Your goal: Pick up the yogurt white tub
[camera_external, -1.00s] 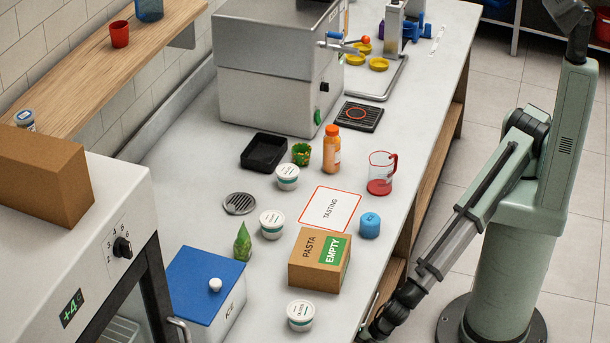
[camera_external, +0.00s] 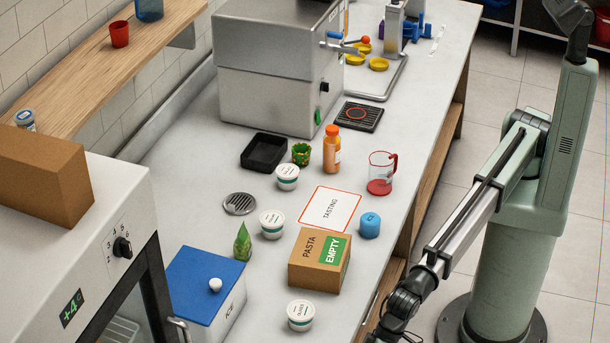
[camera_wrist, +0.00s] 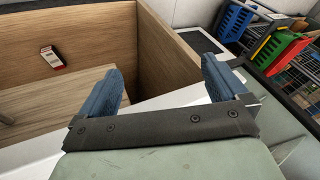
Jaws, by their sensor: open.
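Several white tubs with green bands stand upright on the counter in the external view: one near the front (camera_external: 301,315), one left of the tasting card (camera_external: 272,224), and one by the black tray (camera_external: 287,177). Their labels are too small to tell which is yogurt; the front one seems to read another word. A small white tub with a blue lid (camera_external: 25,119) stands on the wooden shelf at the left. My gripper (camera_wrist: 165,90) is open and empty in the wrist view, facing wooden panels. It is low beside the counter's right edge, apart from every tub.
A cardboard pasta box (camera_external: 319,262) stands between the front tub and the tasting card (camera_external: 330,209). A blue-lidded ice box (camera_external: 205,285), green cone (camera_external: 242,243), blue container (camera_external: 370,225) and red-handled jug (camera_external: 381,173) stand nearby. The counter edge lies beside my arm.

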